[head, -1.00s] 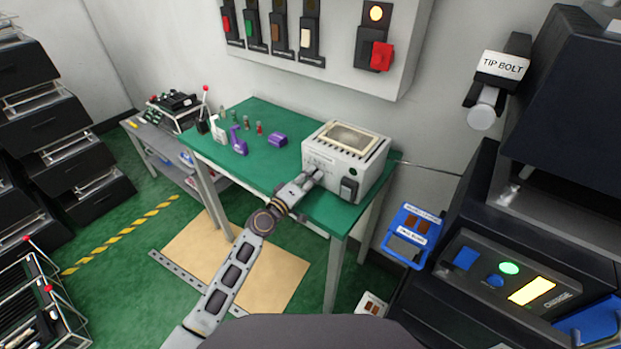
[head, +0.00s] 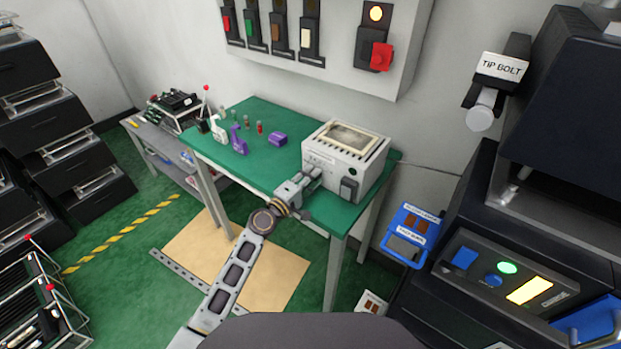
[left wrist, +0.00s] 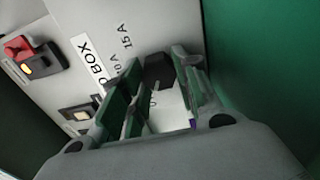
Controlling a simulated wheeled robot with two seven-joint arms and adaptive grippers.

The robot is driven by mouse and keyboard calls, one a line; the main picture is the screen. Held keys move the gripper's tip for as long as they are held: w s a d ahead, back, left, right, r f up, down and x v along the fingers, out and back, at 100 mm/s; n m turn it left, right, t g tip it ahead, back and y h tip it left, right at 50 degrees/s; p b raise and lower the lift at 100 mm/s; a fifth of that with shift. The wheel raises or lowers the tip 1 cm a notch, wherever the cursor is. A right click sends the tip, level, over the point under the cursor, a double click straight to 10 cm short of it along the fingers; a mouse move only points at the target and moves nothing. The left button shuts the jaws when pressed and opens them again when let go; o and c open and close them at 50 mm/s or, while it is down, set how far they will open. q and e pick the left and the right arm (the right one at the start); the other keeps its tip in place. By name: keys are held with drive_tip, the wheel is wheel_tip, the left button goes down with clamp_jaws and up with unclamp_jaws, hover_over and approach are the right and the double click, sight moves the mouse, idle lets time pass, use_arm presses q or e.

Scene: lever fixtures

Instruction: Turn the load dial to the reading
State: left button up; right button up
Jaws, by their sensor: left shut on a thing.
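The load box (head: 348,160) is a pale box with a vented top, standing on the green bench. In the left wrist view its face (left wrist: 112,28) carries the label "BOX", partly covered, and the marks 10A and 15A. The black dial knob (left wrist: 157,70) shows there between the fingers of my left gripper (left wrist: 158,85). The left gripper (head: 312,178) is shut on the knob, at the front face of the box. In the head view the gripper hides the knob. I cannot tell which mark the dial points to. My right gripper is not in view.
A dark switch (head: 349,189) is on the box's front, right of my gripper. Purple parts (head: 278,139) and small bottles (head: 259,128) stand on the green bench (head: 262,168). A wall panel (head: 335,75) with levers hangs behind. A black machine (head: 470,230) stands at the right.

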use_arm(q)
drive_tip(key=o, duration=1)
drive_tip(key=v, duration=1.2)
drive_tip(key=shift+m, duration=0.3)
idle(0.4)
